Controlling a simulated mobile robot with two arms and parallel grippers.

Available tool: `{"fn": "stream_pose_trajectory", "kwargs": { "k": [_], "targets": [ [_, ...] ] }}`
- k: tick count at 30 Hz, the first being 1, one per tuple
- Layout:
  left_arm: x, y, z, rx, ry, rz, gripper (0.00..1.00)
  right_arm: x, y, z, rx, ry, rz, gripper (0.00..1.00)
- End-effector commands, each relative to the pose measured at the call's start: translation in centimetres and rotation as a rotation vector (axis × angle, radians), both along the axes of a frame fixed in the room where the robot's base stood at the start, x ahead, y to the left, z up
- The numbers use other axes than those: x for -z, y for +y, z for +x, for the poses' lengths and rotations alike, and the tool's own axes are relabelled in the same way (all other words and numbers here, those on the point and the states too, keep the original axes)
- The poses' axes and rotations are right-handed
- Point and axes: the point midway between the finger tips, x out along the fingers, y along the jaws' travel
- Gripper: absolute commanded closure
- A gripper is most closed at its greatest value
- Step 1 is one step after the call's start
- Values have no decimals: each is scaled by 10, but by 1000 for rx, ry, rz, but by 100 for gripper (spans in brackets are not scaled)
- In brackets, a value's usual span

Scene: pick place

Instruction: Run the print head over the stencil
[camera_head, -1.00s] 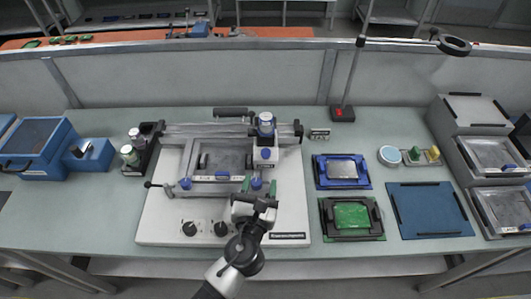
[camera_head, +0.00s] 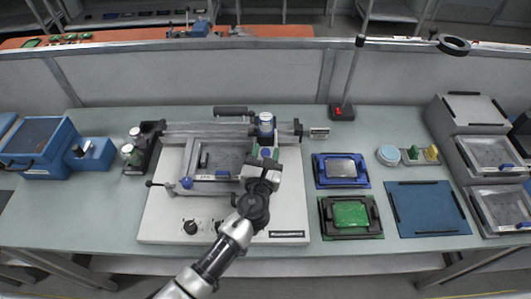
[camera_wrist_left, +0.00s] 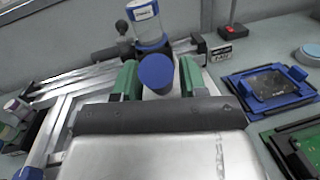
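The stencil printer (camera_head: 160,225) is a white base with a framed grey stencil (camera_head: 228,158) in its middle. The print head (camera_head: 265,128) sits at the right end of the rail, with a white-and-blue cap. It also shows in the left wrist view (camera_wrist_left: 147,25), with a round blue knob (camera_wrist_left: 157,72) on its near side. My left gripper (camera_head: 265,158) is at this knob. Its green fingers (camera_wrist_left: 157,78) are apart, one on each side of the knob; firm contact is not visible. My arm hides part of the printer's front right. My right gripper is not in view.
Right of the printer lie a blue fixture (camera_head: 342,171) and a black fixture with a green board (camera_head: 350,214). A blue mat (camera_head: 430,210) and stacked trays (camera_head: 495,155) are farther right. Blue boxes (camera_head: 40,148) stand at left. The rail (camera_head: 205,133) runs left of the head.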

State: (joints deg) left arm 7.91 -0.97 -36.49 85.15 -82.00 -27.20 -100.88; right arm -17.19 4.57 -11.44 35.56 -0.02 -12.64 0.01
Motion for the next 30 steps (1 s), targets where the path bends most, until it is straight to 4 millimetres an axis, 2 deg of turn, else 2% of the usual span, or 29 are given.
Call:
{"fn": "stream_pose_trajectory", "kwargs": {
  "k": [1, 8, 15, 20, 26, 30],
  "targets": [
    [0, 0, 0, 0, 0, 0, 66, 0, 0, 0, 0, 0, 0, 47],
    [0, 0, 0, 0, 0, 0, 100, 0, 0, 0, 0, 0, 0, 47],
    [0, 2, 0, 0, 0, 1, 100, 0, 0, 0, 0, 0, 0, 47],
    [-1, 15, 0, -1, 0, 2, 100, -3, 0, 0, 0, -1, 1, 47],
    [-1, 52, -1, -1, 1, 5, 100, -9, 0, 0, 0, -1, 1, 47],
    [0, 89, -1, -2, -1, 8, 100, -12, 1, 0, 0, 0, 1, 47]
  ]
}}
